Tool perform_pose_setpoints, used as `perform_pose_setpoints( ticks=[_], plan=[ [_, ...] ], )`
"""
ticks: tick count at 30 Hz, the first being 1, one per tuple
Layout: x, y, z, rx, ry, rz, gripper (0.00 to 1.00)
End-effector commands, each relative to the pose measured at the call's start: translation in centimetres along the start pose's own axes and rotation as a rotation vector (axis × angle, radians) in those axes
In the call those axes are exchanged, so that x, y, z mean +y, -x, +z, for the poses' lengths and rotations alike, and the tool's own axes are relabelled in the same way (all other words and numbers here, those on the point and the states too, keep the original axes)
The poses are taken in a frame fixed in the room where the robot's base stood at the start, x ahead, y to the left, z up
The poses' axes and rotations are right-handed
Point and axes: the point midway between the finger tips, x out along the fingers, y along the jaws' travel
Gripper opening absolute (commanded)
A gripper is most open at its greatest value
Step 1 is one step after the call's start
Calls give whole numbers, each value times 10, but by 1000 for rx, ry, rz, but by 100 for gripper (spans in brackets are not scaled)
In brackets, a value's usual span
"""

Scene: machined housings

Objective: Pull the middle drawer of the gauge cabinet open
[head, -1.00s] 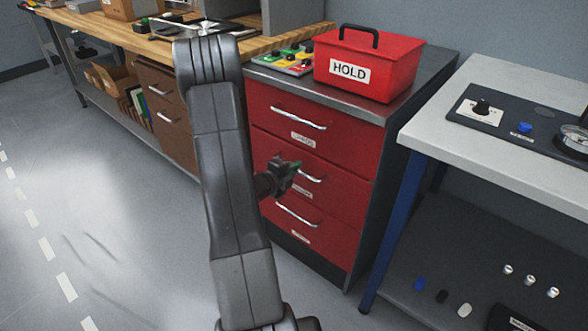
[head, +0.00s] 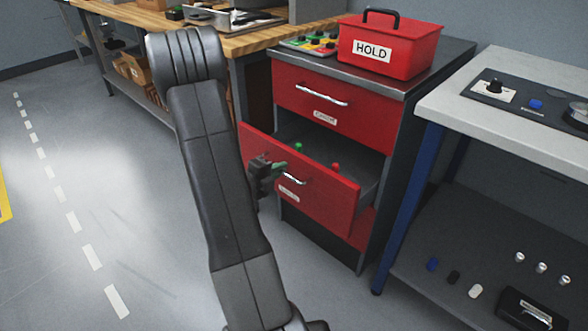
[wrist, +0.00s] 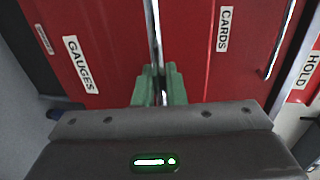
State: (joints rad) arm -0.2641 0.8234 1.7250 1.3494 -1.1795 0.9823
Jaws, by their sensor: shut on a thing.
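The red cabinet has three drawers. Its middle drawer (head: 325,193) stands well out from the body, with green and red items visible inside. In the wrist view this drawer front (wrist: 110,35) bears a label reading GAUGES. My gripper (head: 279,170) is at the middle drawer's silver handle (head: 294,180). In the wrist view my green fingertips (wrist: 159,88) are shut on the handle bar (wrist: 153,35). The top drawer (head: 325,100) is shut, and its label in the wrist view reads CARDS. The bottom drawer (head: 355,228) is mostly hidden behind the open one.
A red HOLD box (head: 388,48) and a panel of coloured buttons (head: 309,43) stand on the cabinet top. A grey-topped bench (head: 510,125) with blue legs is close on the right. A wooden workbench (head: 262,38) is at the left. Floor in front is clear.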

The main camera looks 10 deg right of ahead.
Motion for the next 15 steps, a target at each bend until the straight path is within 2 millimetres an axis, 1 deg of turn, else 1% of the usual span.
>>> perform_pose_setpoints(
  ticks=[1, 3, 9, 15],
  plan=[
    [5, 13, 2, -4, 1, 0, 0],
    [8, 29, 1, -5, 2, 0, 0],
    [16, 73, 1, -4, 1, -1, 0],
    [22, 103, 1, -2, 2, 0, 0]
  ],
)
